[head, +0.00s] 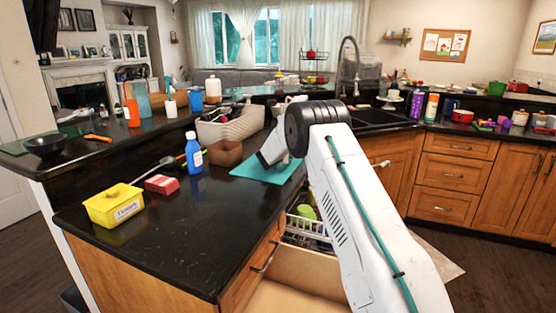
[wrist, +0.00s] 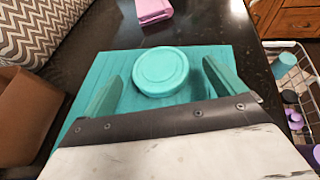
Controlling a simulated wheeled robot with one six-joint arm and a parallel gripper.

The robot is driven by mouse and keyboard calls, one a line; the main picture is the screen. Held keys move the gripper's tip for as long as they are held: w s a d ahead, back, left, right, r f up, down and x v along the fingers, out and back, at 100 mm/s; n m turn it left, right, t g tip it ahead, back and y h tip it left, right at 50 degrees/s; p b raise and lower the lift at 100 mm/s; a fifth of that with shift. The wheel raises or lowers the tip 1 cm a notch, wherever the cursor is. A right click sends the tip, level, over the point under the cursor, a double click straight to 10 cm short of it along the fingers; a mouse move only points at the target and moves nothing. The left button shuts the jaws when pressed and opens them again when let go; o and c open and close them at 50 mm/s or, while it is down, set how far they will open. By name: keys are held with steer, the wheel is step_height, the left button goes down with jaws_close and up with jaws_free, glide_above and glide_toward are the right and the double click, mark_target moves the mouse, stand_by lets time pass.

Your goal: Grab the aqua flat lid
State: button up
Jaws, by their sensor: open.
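The aqua lid (wrist: 160,70) is round with a raised ring. It lies on a teal mat (wrist: 95,75) on the dark counter in the wrist view. My gripper (wrist: 163,74) is open, with one teal finger to the left of the lid and one to the right. The lid sits between the fingers towards their tips, with a visible gap on each side. In the head view my gripper (head: 272,153) is low over the teal mat (head: 262,172), and I cannot make out the lid there.
A brown box (head: 225,153), a blue bottle (head: 194,155) and a patterned bin (head: 238,124) stand left of the mat. An open drawer with a dish rack (wrist: 292,68) is close on the right.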

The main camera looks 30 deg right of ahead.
steer(key=shift+x, duration=1.2)
steer(key=shift+a, duration=0.1)
steer(key=c, duration=1)
steer(key=shift+c, duration=0.2)
steer(key=shift+r, duration=0.1)
